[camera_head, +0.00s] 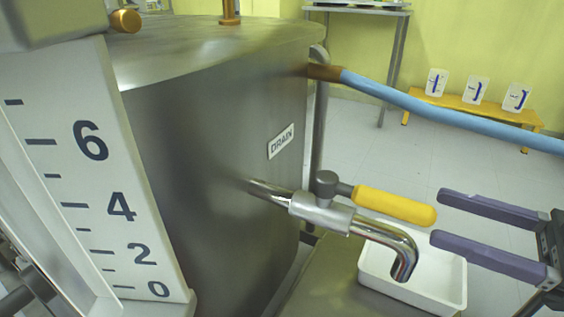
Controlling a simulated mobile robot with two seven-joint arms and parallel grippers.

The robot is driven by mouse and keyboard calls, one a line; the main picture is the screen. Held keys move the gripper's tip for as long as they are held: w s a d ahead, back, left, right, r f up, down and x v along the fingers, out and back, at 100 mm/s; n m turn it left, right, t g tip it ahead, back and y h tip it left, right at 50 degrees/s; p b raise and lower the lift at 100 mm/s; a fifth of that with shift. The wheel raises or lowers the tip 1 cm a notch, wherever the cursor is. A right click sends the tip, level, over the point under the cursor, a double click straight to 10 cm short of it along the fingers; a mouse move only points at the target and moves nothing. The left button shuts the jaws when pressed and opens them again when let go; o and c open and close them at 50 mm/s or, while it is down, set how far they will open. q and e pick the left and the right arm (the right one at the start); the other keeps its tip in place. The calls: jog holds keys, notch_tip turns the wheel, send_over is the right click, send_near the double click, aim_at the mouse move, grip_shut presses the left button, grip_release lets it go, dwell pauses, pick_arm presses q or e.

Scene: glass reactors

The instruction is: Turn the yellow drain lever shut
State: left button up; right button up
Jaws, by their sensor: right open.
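The yellow drain lever (396,205) sits on a grey valve (322,211) on the drain pipe of a metal tank (215,140). The lever points right, roughly along the pipe. The pipe's chrome spout (402,253) bends down over a white tray (447,280). A "DRAIN" label (281,141) is on the tank above the pipe. My right gripper (440,217) comes in from the right. Its two purple-grey fingers are open and empty, with the tips just right of the lever's end. I cannot tell whether they touch it. My left gripper is not in view.
A blue hose (450,116) runs from the tank to the right, above the lever. A white level scale (100,190) stands at the left. Open floor lies behind the lever.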

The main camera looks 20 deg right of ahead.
aim_at(365, 196)
jog(key=b+x, duration=0.1)
jog(key=x, duration=0.9)
jog(key=shift+s+a+f, duration=0.15)
jog(key=shift+a, duration=0.05)
grip_shut()
dwell(1.1)
